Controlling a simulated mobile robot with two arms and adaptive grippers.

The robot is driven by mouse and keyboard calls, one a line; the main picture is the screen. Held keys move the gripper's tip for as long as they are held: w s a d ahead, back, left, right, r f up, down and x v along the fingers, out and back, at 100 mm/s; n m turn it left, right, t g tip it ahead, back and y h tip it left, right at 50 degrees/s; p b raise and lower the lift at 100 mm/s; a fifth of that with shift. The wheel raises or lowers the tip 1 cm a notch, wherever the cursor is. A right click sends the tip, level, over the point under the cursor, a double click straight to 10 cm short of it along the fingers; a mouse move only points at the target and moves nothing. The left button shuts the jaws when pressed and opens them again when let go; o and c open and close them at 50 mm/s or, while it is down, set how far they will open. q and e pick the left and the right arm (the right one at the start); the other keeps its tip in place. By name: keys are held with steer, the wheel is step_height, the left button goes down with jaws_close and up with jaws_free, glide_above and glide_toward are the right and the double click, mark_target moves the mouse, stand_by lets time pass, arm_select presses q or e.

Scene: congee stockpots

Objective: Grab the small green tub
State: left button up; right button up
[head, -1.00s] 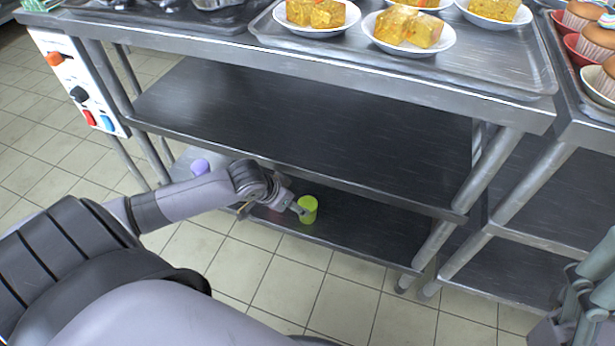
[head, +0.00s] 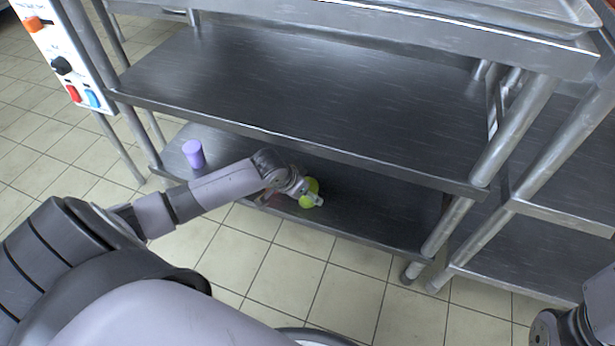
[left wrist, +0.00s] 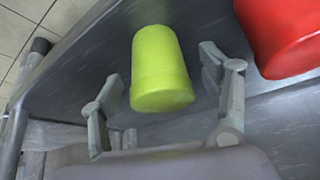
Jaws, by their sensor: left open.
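The small green tub (head: 311,187) stands on the bottom shelf, partly hidden by my left gripper (head: 306,196) in the head view. In the left wrist view the green tub (left wrist: 160,65) is yellow-green and smooth. My left gripper (left wrist: 158,82) is open, with one finger on each side of the tub's near end. Gaps show between the fingers and the tub. My right gripper is not visible; only part of my right arm shows at the lower right of the head view.
A red tub (left wrist: 287,32) stands close beside the right finger in the left wrist view. A purple tub (head: 194,154) stands at the shelf's left end. The empty middle shelf (head: 300,95) lies above my left forearm. A table leg (head: 480,170) stands to the right.

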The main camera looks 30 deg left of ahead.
arm_select(q)
steer(key=shift+b+x, duration=0.35)
steer(key=shift+x, duration=0.55)
steer(key=shift+d, duration=0.1)
steer(key=shift+r, duration=0.1)
steer(key=shift+c, duration=0.4)
steer(key=c, duration=1.2)
steer(key=shift+c, duration=0.2)
steer(key=shift+r, duration=0.1)
